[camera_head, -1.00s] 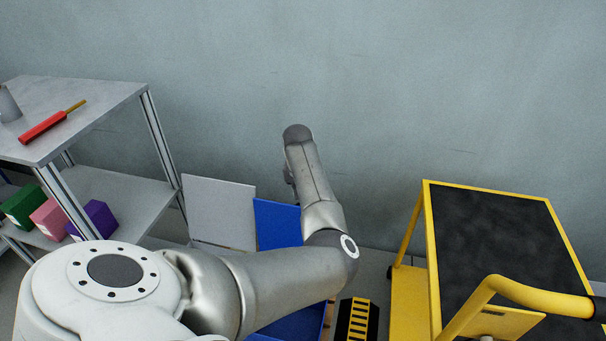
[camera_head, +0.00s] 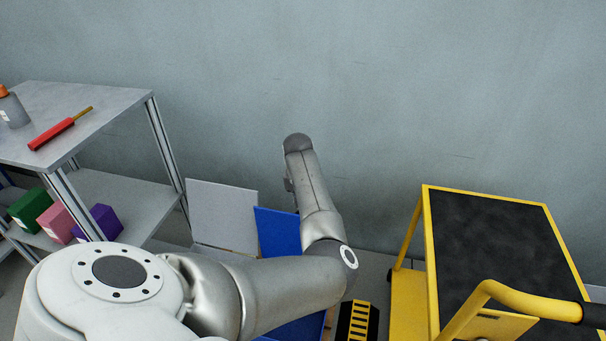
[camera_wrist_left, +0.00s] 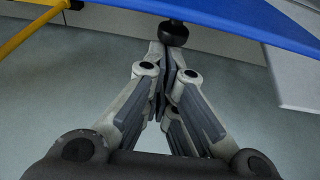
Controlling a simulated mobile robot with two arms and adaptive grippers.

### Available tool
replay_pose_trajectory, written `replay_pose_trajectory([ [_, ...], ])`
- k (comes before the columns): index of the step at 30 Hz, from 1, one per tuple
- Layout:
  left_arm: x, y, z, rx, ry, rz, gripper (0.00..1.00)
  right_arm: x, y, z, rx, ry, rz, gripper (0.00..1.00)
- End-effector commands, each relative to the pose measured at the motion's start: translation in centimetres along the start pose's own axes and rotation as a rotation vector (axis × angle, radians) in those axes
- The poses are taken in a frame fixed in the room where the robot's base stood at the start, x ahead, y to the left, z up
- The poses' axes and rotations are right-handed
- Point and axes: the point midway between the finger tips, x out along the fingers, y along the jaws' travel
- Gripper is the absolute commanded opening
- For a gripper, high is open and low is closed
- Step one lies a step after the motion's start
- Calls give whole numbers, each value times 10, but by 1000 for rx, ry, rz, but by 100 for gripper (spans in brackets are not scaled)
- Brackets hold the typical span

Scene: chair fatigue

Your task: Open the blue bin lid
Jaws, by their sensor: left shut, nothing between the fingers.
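The blue bin's lid (camera_head: 277,232) stands raised, close to upright, in front of the wall in the head view. Part of the blue bin (camera_head: 297,329) shows below my left arm, which hides much of it. In the left wrist view a blue panel (camera_wrist_left: 225,14) crosses the top, with a black round knob (camera_wrist_left: 173,33) under it. My left gripper (camera_wrist_left: 168,62) is shut and empty, its tips close to that knob. I cannot tell whether they touch. The gripper's fingers are hidden in the head view. My right gripper is not in view.
A grey raised panel (camera_head: 222,212) stands just left of the blue lid. A shelf (camera_head: 125,97) with a red tool and coloured boxes is at left. A yellow cart (camera_head: 430,260) stands at right, with a black and yellow object (camera_head: 357,321) beside it. The wall is behind.

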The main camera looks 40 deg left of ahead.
Motion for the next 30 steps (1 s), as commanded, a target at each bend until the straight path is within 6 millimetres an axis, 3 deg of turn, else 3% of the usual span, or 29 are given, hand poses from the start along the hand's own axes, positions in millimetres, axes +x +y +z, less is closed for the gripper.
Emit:
replay_pose_trajectory([
  [5, -20, 0, -1, 0, 4, -1, 0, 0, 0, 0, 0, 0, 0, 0],
  [12, -72, 0, -1, -1, 5, 0, 0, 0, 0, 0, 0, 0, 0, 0],
  [18, -105, 0, -1, 0, 2, 0, 0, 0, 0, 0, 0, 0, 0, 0],
  [24, -118, 0, 0, 0, 1, 0, 0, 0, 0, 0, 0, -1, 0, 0],
  [30, -118, -1, 0, -1, 2, -3, 0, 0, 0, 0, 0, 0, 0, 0],
])
